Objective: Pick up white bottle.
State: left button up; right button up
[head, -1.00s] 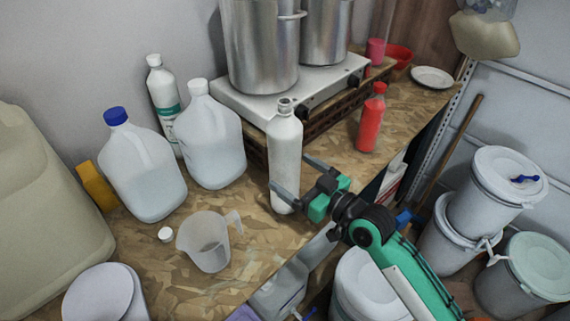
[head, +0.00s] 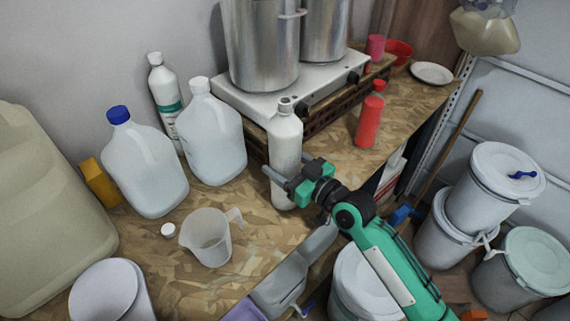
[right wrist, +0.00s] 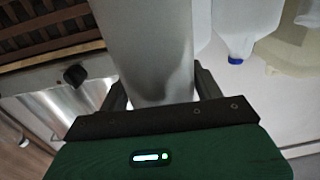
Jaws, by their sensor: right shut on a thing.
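The white bottle (head: 285,145) stands upright on the wooden worktop, in front of the hot plate. My right gripper (head: 285,178) reaches it from the lower right and is shut on its lower body. In the right wrist view the bottle (right wrist: 150,50) fills the space between the two dark fingers of the gripper (right wrist: 163,88). The bottle's base looks to rest on the worktop. My left gripper is not in view.
Two large jugs (head: 143,165) (head: 211,140) and a green-labelled bottle (head: 165,95) stand to the left. A clear measuring cup (head: 207,238) is in front. Steel pots (head: 262,45) sit on the hot plate (head: 330,80) behind. A red bottle (head: 369,120) stands to the right.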

jog(key=shift+r, duration=0.2)
notch_tip(320, 180, up, 20)
jog(key=shift+f+b, duration=0.1)
jog(key=shift+b, duration=0.95)
